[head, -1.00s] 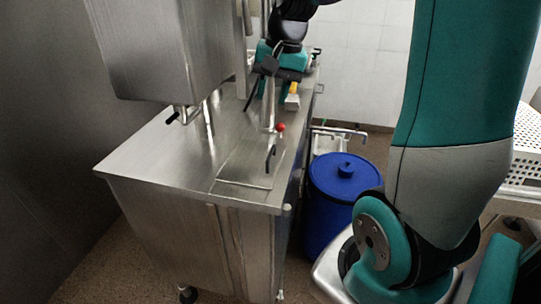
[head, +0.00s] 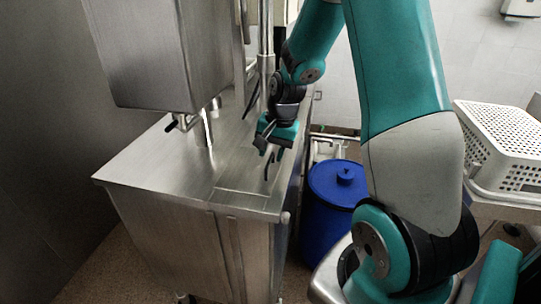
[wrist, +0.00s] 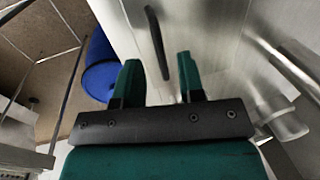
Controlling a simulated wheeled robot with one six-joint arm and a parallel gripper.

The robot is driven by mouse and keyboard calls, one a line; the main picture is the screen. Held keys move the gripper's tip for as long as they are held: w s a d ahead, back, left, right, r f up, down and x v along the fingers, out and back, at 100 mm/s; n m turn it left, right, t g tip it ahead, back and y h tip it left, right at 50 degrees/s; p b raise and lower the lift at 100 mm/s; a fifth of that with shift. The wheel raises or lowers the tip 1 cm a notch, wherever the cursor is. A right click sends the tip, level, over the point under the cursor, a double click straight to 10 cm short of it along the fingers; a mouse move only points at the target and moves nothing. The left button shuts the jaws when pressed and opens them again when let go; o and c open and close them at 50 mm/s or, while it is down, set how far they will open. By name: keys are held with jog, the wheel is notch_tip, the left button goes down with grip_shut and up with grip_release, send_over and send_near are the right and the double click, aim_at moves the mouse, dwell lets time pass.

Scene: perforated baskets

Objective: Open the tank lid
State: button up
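The steel tank (head: 165,160) has a flat top with a rectangular lid (head: 240,199) near its front right corner. The lid lies flat, flush with the top. A dark curved handle (head: 267,168) stands up at the lid's far end. My gripper (head: 264,148) is above the tank top, just behind and over the handle. In the wrist view my gripper (wrist: 158,75) is open and empty. The handle (wrist: 156,42) is ahead of the gap between the fingers, apart from both. In the head view my gripper partly hides the handle's upper part.
A steel box (head: 140,50) hangs over the tank's left part, with a pipe below it. A blue barrel (head: 335,190) stands on the floor right of the tank. A white perforated basket (head: 500,140) is at the far right. The tank's front left top is clear.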

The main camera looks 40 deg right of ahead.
jog(key=shift+w+a+f, duration=0.1)
jog(key=shift+w+f, duration=0.05)
jog(key=shift+f, duration=0.85)
jog(key=shift+c, duration=0.2)
grip_shut()
jog(key=shift+r, duration=0.1)
